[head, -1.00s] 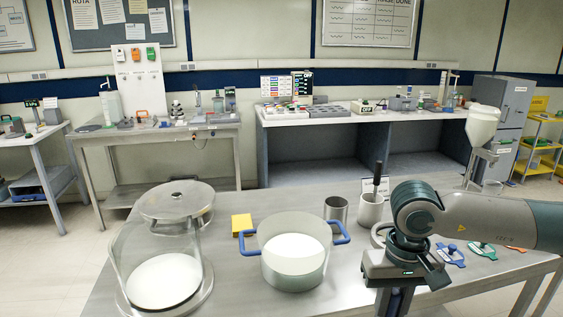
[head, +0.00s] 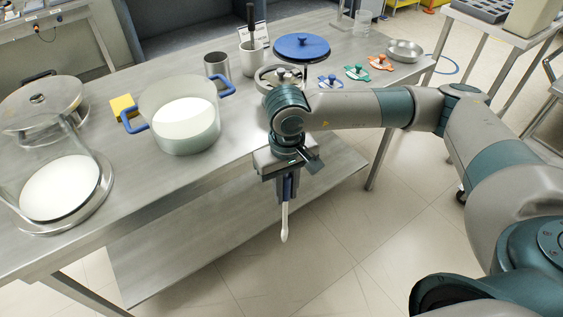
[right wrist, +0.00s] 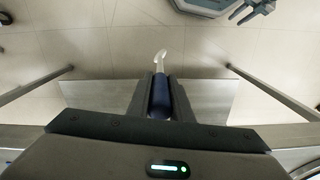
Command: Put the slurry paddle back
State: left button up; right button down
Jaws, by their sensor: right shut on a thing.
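The slurry paddle, a tool with a blue handle and a white tapered end (head: 285,225), hangs point down from my right gripper (head: 287,188). The gripper is shut on its handle, just off the table's front edge with floor below. In the right wrist view, the blue handle (right wrist: 160,97) sits between the fingers (right wrist: 160,88) and the white end points away. My left gripper is not in view.
A glass pot with blue handles (head: 182,120) holds white liquid. Near it are a steel cup (head: 217,68), yellow sponge (head: 122,105) and glass jar (head: 50,165). A raised blue disc (head: 301,46), small coloured knobbed pieces (head: 357,72) and a steel dish (head: 404,50) stand right.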

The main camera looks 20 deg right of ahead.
aim_at(285, 211)
jog(key=s+f, duration=0.5)
jog(key=f, duration=0.3)
jog(key=shift+s+d+f, duration=0.2)
jog(key=shift+d+f, duration=0.05)
jog(key=shift+f, duration=0.1)
jog(key=shift+a, duration=0.1)
